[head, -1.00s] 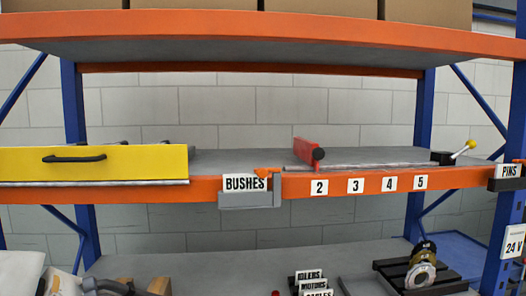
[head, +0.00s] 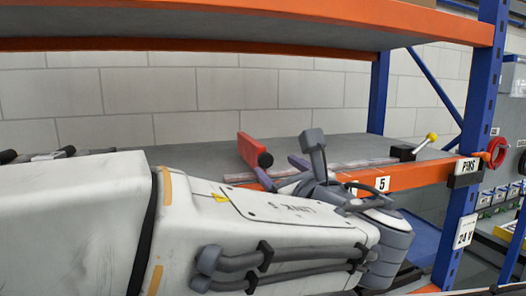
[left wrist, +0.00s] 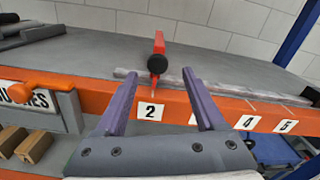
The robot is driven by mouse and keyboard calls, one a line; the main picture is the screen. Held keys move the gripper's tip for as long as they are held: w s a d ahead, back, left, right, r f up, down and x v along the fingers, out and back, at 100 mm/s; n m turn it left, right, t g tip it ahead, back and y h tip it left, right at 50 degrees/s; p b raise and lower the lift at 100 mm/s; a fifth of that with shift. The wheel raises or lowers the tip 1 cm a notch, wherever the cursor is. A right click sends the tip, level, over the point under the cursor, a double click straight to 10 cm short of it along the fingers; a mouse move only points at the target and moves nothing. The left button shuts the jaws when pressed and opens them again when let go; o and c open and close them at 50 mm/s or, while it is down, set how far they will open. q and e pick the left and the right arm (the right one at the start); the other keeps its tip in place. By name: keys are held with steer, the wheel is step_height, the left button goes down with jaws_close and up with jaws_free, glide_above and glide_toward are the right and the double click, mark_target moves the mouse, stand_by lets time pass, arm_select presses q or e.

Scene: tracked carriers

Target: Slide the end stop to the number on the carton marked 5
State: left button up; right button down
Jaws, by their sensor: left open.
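The red end stop (head: 250,150) with its black knob (head: 265,160) stands on the rail (head: 340,166) of the middle shelf. In the left wrist view the end stop (left wrist: 158,46) is above the number 2 plate (left wrist: 150,111), a thin red pointer below its knob. Plate 4 (left wrist: 247,122) and plate 5 (left wrist: 285,126) lie to the right; plate 3 is mostly hidden by a finger. Plate 5 also shows in the head view (head: 382,184). My left gripper (left wrist: 160,76) is open, its purple fingers either side of the knob in the picture; contact is unclear. No carton marked 5 is visible.
A black block (head: 403,152) with a yellow-knobbed lever (head: 432,137) stands at the rail's right end. A blue post (head: 465,190) bounds the shelf. The rail looks clear between end stop and block.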

mark_target(266, 159)
arm_select(q)
steer(key=p+x, duration=0.2)
steer(key=x, duration=0.2)
steer(key=p+x, duration=0.1)
steer(key=x, duration=0.4)
steer(key=shift+s+a+p, duration=0.15)
steer(key=shift+a+p, duration=0.05)
steer(key=shift+p, duration=0.15)
steer(key=shift+w+a+f, duration=0.1)
steer(key=shift+w, duration=0.35)
jaws_close()
stand_by(0.5)
